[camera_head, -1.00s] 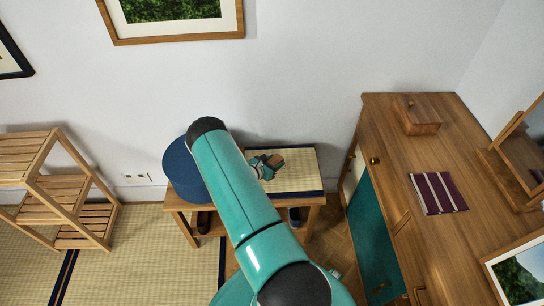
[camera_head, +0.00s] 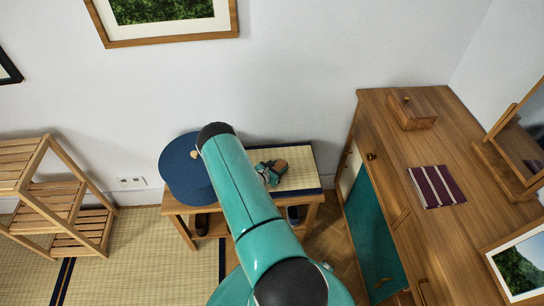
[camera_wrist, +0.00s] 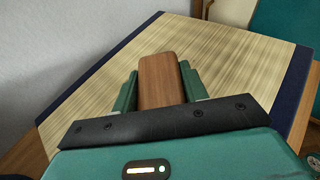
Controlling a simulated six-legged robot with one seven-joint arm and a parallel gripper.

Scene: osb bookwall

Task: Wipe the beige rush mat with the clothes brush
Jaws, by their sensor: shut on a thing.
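The beige rush mat (camera_wrist: 228,58) has dark blue edge bands and lies on a small wooden bench; it also shows in the head view (camera_head: 299,164). My gripper (camera_wrist: 158,88) is over the mat, with its green fingers shut on the brown wooden clothes brush (camera_wrist: 159,72). The brush also shows in the head view (camera_head: 279,166), small beside my fingers. Its underside is hidden, so I cannot tell whether it touches the mat. My arm covers the left part of the mat in the head view.
A round dark blue box (camera_head: 187,170) stands on the bench (camera_head: 178,205), left of my arm. A slatted wooden rack (camera_head: 60,200) is at the left. The wall is close behind the bench.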

